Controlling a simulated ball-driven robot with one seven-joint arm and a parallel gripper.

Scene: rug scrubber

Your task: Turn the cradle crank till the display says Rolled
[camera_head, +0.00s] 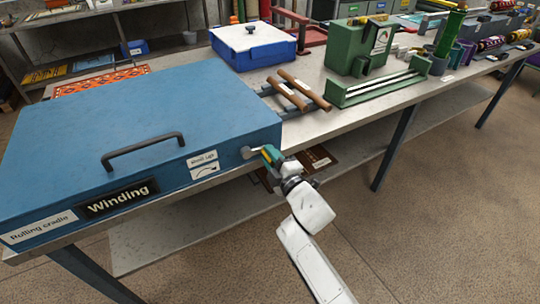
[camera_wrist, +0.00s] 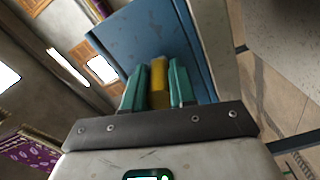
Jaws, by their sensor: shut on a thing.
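The rolling cradle (camera_head: 190,100) is a large blue box with a black handle on its lid, at the left of the head view. Its display (camera_head: 118,197) reads "Winding". The crank's metal arm (camera_head: 249,152) sticks out at the box's right front corner. My gripper (camera_head: 268,155) is at that corner, shut on the crank's yellow grip. In the wrist view the yellow crank grip (camera_wrist: 159,82) stands between my two teal fingers, with the blue box behind it. My fingers hide part of the crank in the head view.
Brown rollers (camera_head: 300,92), a blue-white lidded tub (camera_head: 252,45) and a green machine (camera_head: 360,45) stand on the bench. A lower shelf (camera_head: 180,235) runs under it. The floor (camera_head: 440,220) in front is clear.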

